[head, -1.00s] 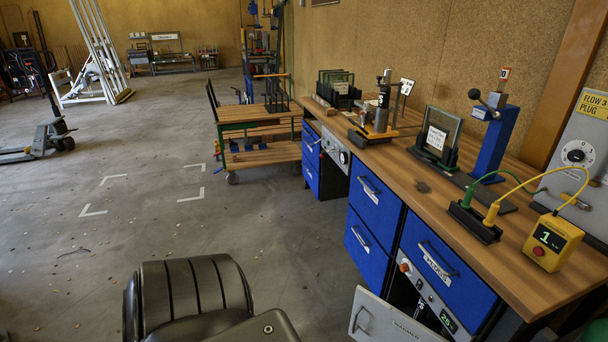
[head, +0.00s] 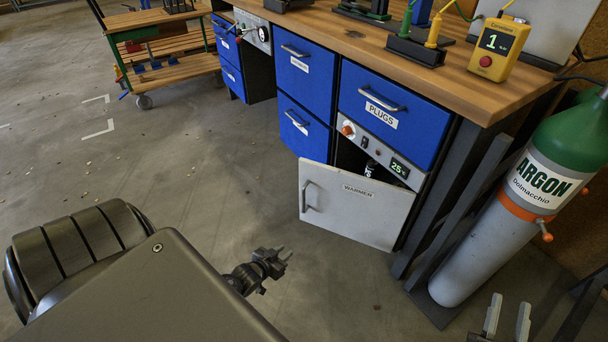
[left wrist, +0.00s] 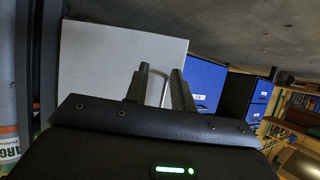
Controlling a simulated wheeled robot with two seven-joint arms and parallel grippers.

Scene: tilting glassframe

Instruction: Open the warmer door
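The warmer door (head: 350,212) is a pale grey panel marked WARMER with a bar handle (head: 308,197) near its left edge. It stands partly open, with a dark gap above it under the control panel. My left gripper (head: 282,257) is in front of the door, below and left of the handle, apart from it. In the left wrist view its two fingers (left wrist: 160,88) are open, with the handle (left wrist: 166,88) beyond and between them and the door (left wrist: 110,58) behind. My right gripper (head: 508,318) is open and empty at the bottom right.
Blue drawers (head: 390,118) sit above and left of the warmer. The control panel (head: 375,148) shows a dial and a green reading. A green-topped argon cylinder (head: 500,225) stands right of the bench (head: 460,90). Floor left of the door is clear.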

